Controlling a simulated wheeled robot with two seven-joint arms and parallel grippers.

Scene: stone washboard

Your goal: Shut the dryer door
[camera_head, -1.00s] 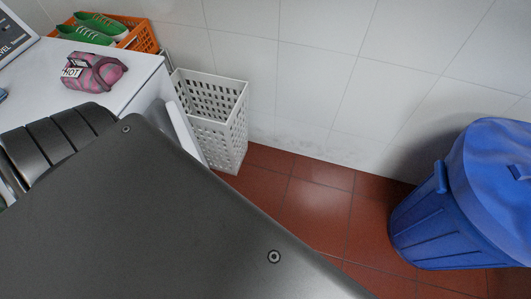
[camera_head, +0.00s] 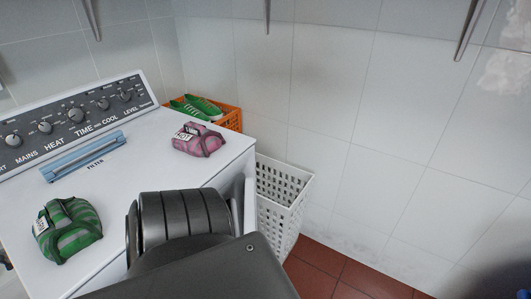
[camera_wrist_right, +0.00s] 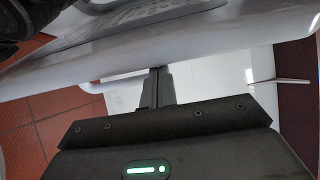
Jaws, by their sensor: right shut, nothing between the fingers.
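The white dryer (camera_head: 135,160) stands at the left of the head view, with its control panel at the back. A white upright panel (camera_head: 250,190) shows at its right front edge and looks like part of the open door; my arm hides the rest. In the right wrist view, a broad white curved piece (camera_wrist_right: 215,40) with a grey slotted part, apparently the door, crosses the top. My right gripper (camera_wrist_right: 157,72) is shut and empty, its tips close to the lower edge of that piece; I cannot tell whether they touch. My left gripper is not in view.
A green striped bundle (camera_head: 67,230) and a pink one (camera_head: 198,140) lie on the dryer top. An orange crate (camera_head: 232,118) holds green shoes (camera_head: 196,107). A white perforated basket (camera_head: 283,190) stands right of the dryer. Red tiled floor (camera_head: 345,275) is clear beyond it.

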